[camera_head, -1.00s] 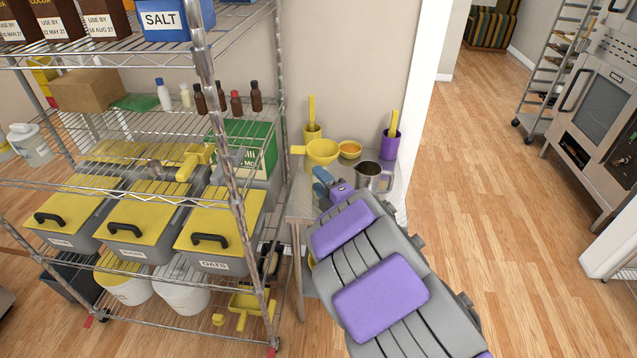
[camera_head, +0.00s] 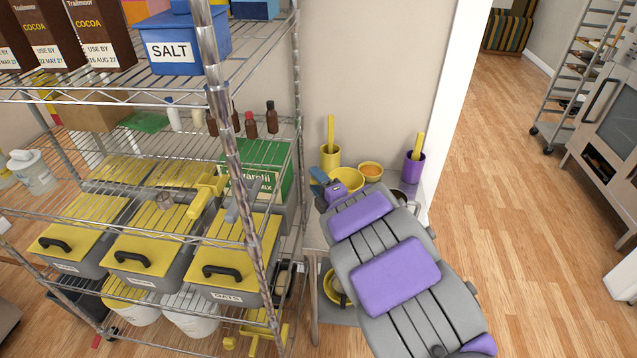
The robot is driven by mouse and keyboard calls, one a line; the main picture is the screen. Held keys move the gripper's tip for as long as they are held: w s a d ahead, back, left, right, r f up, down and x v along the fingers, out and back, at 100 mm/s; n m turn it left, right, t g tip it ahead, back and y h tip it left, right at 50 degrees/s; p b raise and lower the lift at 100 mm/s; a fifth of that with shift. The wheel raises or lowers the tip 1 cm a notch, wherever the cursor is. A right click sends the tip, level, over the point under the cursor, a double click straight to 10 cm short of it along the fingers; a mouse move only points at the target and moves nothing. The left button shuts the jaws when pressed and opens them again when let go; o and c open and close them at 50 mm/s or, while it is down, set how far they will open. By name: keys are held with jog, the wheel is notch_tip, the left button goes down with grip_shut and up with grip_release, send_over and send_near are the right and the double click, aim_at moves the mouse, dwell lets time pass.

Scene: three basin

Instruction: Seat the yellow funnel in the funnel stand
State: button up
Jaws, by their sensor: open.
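A wide yellow vessel (camera_head: 349,178), which looks like the funnel, is on the small grey table by the wall. My gripper covers its front left part. My gripper (camera_head: 322,183), with blue fingers, is open at its left front side. I cannot tell whether the fingers touch it. I cannot make out a funnel stand. Another yellow round thing (camera_head: 333,287) sits on the table's lower shelf, partly behind my arm.
A yellow pot (camera_head: 330,157), a small yellow bowl with orange contents (camera_head: 370,170) and a purple pot (camera_head: 413,168) stand at the table's back. A metal jug is mostly hidden behind my arm. The wire rack (camera_head: 233,150) stands close on the left. Open floor (camera_head: 510,200) lies right.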

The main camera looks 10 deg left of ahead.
jog(key=shift+w+a+f, duration=0.15)
jog(key=shift+a, duration=0.95)
jog(key=shift+d, duration=0.8)
jog(key=c, duration=0.5)
jog(key=shift+a, duration=0.35)
grip_shut()
grip_release()
jog(key=shift+a, duration=0.25)
jog(key=shift+c, duration=0.8)
jog(key=shift+d, duration=0.2)
grip_shut()
jog(key=shift+d, duration=0.2)
